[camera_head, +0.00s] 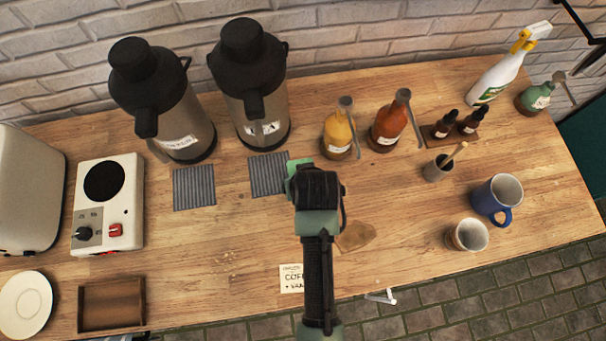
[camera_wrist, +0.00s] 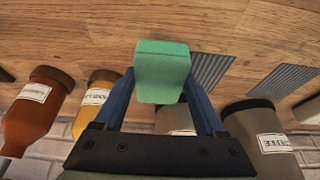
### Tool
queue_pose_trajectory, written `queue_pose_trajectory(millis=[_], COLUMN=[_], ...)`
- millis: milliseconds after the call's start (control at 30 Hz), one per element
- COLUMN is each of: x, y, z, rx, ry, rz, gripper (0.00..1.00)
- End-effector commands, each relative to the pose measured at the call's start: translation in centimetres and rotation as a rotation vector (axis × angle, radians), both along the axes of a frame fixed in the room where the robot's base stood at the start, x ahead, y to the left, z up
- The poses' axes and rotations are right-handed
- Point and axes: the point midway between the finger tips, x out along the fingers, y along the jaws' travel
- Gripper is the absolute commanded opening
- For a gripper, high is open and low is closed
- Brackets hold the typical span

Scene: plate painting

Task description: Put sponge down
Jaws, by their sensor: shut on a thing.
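A green sponge (camera_wrist: 162,72) is held between the two blue fingers of my gripper (camera_wrist: 162,100) in the wrist view. In the head view only a green edge of the sponge (camera_head: 296,166) shows beyond my gripper (camera_head: 304,170). My gripper is over the middle of the wooden counter (camera_head: 230,240), just right of a grey ribbed mat (camera_head: 268,174). I cannot tell whether the sponge touches the wood.
Two thermoses (camera_head: 180,110) (camera_head: 262,95) stand behind two ribbed mats. A yellow bottle (camera_head: 338,133) and an orange bottle (camera_head: 388,125) stand close to the right. A blue mug (camera_head: 490,198) and a small cup (camera_head: 468,236) stand farther right. Bare wood lies left of my arm.

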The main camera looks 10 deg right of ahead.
Motion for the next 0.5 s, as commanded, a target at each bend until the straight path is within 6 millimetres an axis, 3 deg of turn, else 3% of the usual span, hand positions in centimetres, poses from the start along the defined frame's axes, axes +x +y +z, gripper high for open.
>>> queue_pose_trajectory(millis=[200, 500], x=[-0.1, -0.1], y=[0.0, 0.0], z=[-3.0, -3.3], rx=[0.001, 0.0], ry=[0.003, 0.001], rz=[0.001, 0.001], gripper=[0.12, 0.12])
